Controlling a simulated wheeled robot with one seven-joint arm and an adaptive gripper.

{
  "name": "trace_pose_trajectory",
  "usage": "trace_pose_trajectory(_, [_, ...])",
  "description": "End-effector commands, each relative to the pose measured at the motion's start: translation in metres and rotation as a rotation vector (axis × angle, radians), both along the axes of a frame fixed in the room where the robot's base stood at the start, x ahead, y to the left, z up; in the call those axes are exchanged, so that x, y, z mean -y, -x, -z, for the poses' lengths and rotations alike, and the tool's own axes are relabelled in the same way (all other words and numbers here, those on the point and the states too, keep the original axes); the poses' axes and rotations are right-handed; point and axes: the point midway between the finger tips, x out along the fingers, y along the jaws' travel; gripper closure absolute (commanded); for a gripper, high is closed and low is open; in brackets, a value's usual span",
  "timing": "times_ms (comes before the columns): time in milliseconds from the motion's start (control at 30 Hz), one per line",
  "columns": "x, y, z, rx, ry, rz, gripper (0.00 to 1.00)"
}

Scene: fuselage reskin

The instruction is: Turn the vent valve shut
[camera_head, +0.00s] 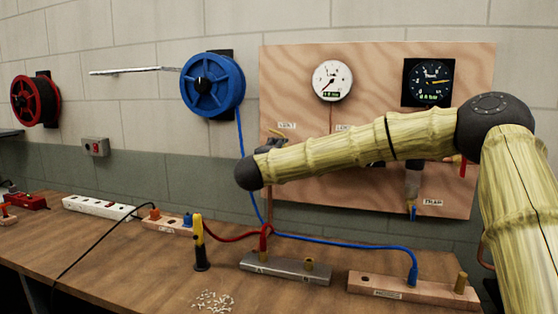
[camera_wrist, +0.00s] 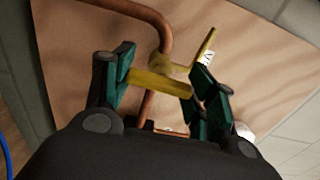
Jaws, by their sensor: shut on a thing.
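In the wrist view a brass valve (camera_wrist: 160,84) sits on a copper pipe (camera_wrist: 150,18) in front of the plywood board. Its yellow crosspiece spans between the green-and-black fingers of my gripper (camera_wrist: 163,84), which is shut on it. A thin yellow arm of the valve sticks out up and right, beside the right finger. In the head view my gripper (camera_head: 272,142) is at the left edge of the plywood board (camera_head: 290,75), near a small label (camera_head: 287,125). The valve's detail is too small to tell there, and my arm hides the board's middle.
Two gauges, white (camera_head: 332,81) and black (camera_head: 428,82), hang above my arm. A blue hose reel (camera_head: 212,84) hangs left. The bench (camera_head: 140,270) below carries manifolds, hoses and a yellow-black tool (camera_head: 200,243).

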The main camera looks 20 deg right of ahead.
Motion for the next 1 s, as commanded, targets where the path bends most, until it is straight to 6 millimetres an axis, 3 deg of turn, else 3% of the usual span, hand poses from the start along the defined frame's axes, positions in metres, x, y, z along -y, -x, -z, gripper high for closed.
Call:
trace_pose_trajectory(133, [0.0009,-0.0003,-0.0011,0.016,-0.022,0.001,0.7])
trace_pose_trajectory(400, [0.0005,-0.0001,-0.0017,0.02,-0.028,0.001,1.0])
trace_pose_trajectory(567, [0.0004,-0.0001,-0.001,0.019,-0.027,0.001,1.0])
trace_pose_trajectory(600, [0.0004,-0.0001,-0.0009,0.019,-0.027,0.001,0.8])
trace_pose_trajectory(667, [0.0003,-0.0001,-0.0007,0.019,-0.027,0.001,0.69])
trace_pose_trajectory(867, [0.0001,0.0,-0.0001,0.017,-0.027,0.001,0.55])
trace_pose_trajectory(1000, [0.0001,0.0001,0.0,0.017,-0.027,0.001,0.4])
